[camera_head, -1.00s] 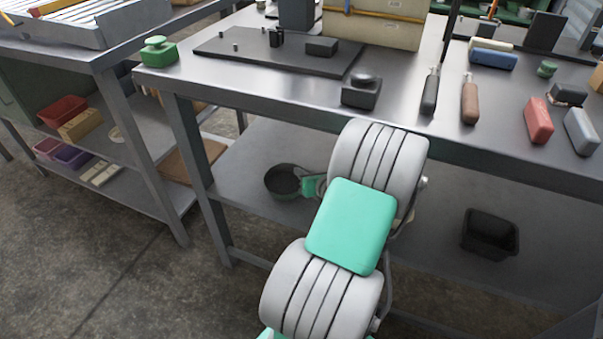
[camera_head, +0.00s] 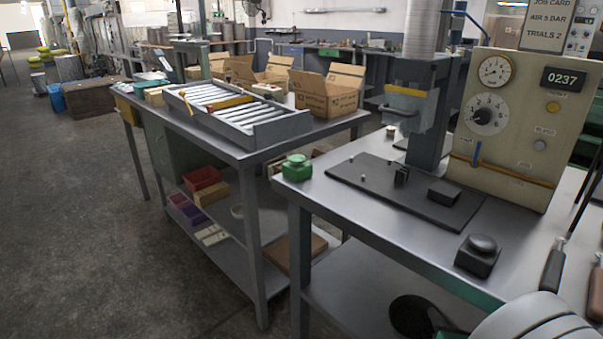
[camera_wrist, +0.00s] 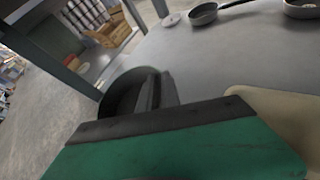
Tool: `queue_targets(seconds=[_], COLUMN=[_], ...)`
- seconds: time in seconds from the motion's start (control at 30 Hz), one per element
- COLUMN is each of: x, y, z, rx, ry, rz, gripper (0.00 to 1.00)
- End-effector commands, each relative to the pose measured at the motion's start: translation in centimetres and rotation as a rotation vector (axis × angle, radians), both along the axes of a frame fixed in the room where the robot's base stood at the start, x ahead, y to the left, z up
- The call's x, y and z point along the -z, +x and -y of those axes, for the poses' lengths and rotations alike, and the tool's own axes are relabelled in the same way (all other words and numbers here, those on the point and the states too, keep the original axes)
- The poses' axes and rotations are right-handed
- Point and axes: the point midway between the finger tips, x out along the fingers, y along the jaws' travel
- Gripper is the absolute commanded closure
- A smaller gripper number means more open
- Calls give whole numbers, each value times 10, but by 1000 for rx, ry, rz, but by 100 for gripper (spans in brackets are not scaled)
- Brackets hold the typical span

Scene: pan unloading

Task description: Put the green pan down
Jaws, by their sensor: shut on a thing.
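The pan (camera_wrist: 118,92) looks dark in the wrist view, and its bowl is partly hidden behind my fingers. My gripper (camera_wrist: 152,92) is shut on it, at the near side of the bowl; the grip itself is partly hidden. In the head view the pan (camera_head: 408,314) is a dark round shape over the lower shelf (camera_head: 345,290), cut by the lower frame edge and my arm. A green piece shows beside it. I cannot tell whether the pan touches the shelf.
Two other pans, a dark one (camera_wrist: 203,13) and a paler one (camera_wrist: 302,10), lie at the far side of the grey surface. A beige object (camera_wrist: 280,105) is close on the right. A table leg (camera_head: 299,270) stands left of the pan. Mid-surface is clear.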

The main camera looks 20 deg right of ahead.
Motion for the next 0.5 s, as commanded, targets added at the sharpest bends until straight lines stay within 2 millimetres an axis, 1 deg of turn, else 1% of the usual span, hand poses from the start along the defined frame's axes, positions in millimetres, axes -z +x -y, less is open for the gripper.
queue_targets(seconds=[0.13,0.17,0.37,0.5], x=[1,0,-2,-5], y=[-9,-8,16,40], z=[14,16,8,-5], rx=[90,99,65,10], ry=[-3,-2,-3,-4], rz=[1,2,2,2], gripper=[100,100,100,100])
